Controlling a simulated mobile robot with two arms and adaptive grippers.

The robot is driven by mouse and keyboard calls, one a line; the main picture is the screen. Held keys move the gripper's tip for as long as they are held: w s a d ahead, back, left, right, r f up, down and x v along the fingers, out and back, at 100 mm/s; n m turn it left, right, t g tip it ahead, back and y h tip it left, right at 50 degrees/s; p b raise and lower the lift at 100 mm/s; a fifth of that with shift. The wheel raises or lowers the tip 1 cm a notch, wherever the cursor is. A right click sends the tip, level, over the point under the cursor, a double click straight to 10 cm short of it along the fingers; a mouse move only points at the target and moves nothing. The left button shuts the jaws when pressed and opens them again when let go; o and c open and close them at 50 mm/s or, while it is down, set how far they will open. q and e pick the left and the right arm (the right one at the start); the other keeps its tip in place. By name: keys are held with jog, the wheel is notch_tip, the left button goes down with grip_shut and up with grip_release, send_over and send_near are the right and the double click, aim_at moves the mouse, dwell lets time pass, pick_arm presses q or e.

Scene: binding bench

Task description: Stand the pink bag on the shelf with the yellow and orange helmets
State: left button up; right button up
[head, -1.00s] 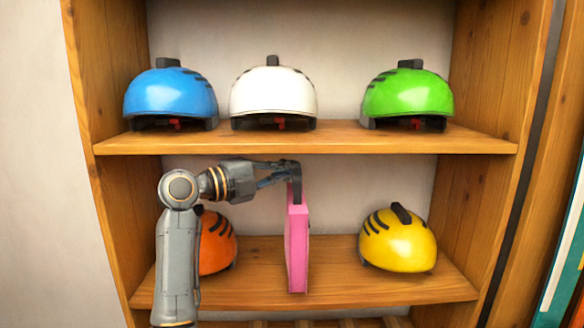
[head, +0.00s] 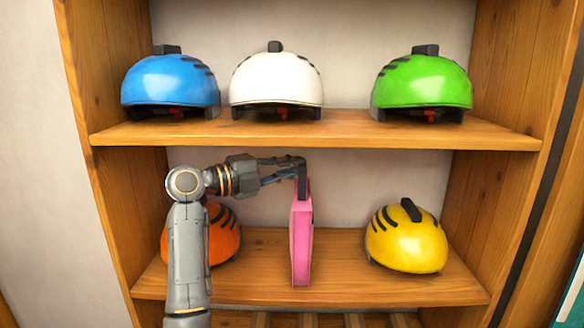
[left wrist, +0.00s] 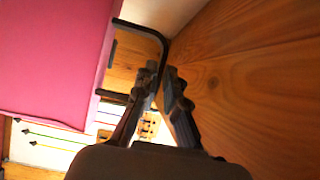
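The pink bag (head: 301,240) is upright, narrow side towards me, over the lower shelf (head: 380,290). It is between the orange helmet (head: 222,236) on the left and the yellow helmet (head: 406,238) on the right, apart from both. Whether its base touches the board I cannot tell. My left gripper (head: 302,180) is at the bag's top. In the left wrist view the fingers (left wrist: 165,85) are close together on the bag's black handle (left wrist: 150,32), with the pink side (left wrist: 55,60) at the left. My left arm partly hides the orange helmet. My right gripper is out of view.
The upper shelf (head: 320,132) holds a blue helmet (head: 170,82), a white helmet (head: 276,80) and a green helmet (head: 423,82). It lies close above my left gripper. Wooden side walls bound both shelves. Free board shows between the bag and the yellow helmet.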

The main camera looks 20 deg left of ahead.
pick_arm(q)
jog(key=shift+o, duration=1)
jog(key=shift+s, duration=0.1)
jog(key=shift+d+r, duration=0.15)
jog(key=shift+d, duration=0.1)
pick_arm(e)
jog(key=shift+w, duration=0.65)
pick_arm(q)
jog(key=shift+a, duration=0.15)
jog(key=b+v, duration=0.5)
jog(key=v, duration=0.7)
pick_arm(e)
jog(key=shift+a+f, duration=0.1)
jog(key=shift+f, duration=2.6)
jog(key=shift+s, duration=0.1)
